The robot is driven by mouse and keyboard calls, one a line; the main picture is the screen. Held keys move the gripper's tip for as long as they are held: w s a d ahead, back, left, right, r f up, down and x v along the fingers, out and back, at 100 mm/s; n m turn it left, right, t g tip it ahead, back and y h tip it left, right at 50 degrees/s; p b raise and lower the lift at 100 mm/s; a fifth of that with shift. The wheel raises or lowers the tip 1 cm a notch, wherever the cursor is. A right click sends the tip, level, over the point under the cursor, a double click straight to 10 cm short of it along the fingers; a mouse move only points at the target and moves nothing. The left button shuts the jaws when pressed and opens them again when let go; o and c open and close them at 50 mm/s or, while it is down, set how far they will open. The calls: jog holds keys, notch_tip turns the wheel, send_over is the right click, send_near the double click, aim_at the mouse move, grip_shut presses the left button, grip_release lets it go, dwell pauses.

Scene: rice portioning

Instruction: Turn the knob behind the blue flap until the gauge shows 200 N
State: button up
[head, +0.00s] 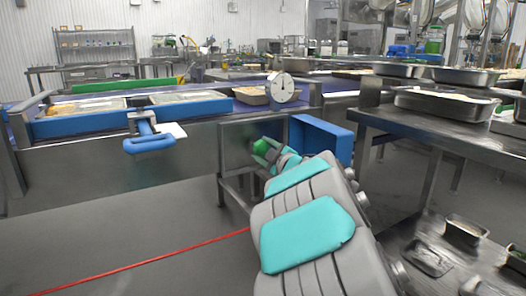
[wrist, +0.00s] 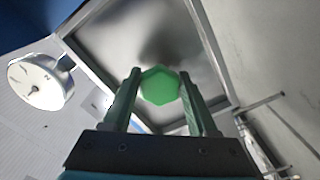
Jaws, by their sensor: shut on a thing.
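The green knob (wrist: 160,86) sits in a metal recess (wrist: 105,40) and lies between the two fingers of my gripper (wrist: 160,92) in the wrist view. My gripper is shut on it. In the head view my gripper (head: 262,150) reaches the knob, and the arm hides part of it. The blue flap (head: 322,138) stands open to the right of the recess. The round white gauge (head: 281,87) stands above on the conveyor's edge. It also shows at the left of the wrist view (wrist: 40,82). Its needle and numbers are too small to read.
A conveyor (head: 180,104) with blue rails and trays runs left of the gauge. A blue handle (head: 149,143) sticks out of its front. A steel table (head: 440,130) with metal pans stands at the right. The floor at left is open, with a red line (head: 150,262).

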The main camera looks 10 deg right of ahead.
jog(key=o, duration=1.4)
jog(key=shift+v, duration=3.9)
